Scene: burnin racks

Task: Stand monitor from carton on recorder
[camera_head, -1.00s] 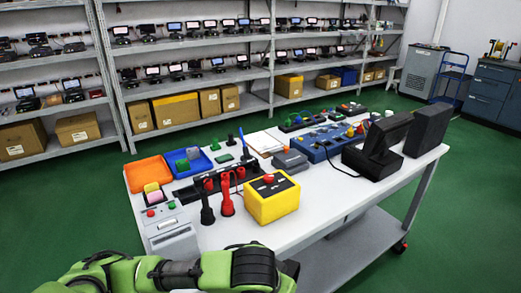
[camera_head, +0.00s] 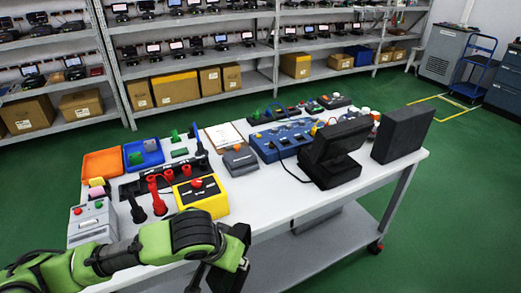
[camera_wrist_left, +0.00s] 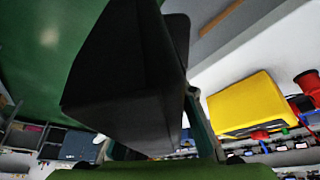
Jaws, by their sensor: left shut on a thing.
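My left gripper (camera_head: 236,250) is low in front of the table's front edge in the head view, its fingers partly hidden by my arm. In the left wrist view it is shut on a black, slab-like thing (camera_wrist_left: 125,75), possibly the monitor; little of it shows in the head view. Brown cartons (camera_head: 175,86) stand on the lower shelves. I cannot tell which thing is the recorder; a black screen device on a stand (camera_head: 335,150) and a black box (camera_head: 403,133) stand on the table's right part. My right gripper is not in view.
The white table (camera_head: 290,200) holds a yellow box (camera_head: 201,196), red and black plugs, an orange tray (camera_head: 101,163), a blue tray (camera_head: 144,153) and a blue panel (camera_head: 282,140). Its front middle is clear. Racks with several small monitors line the back.

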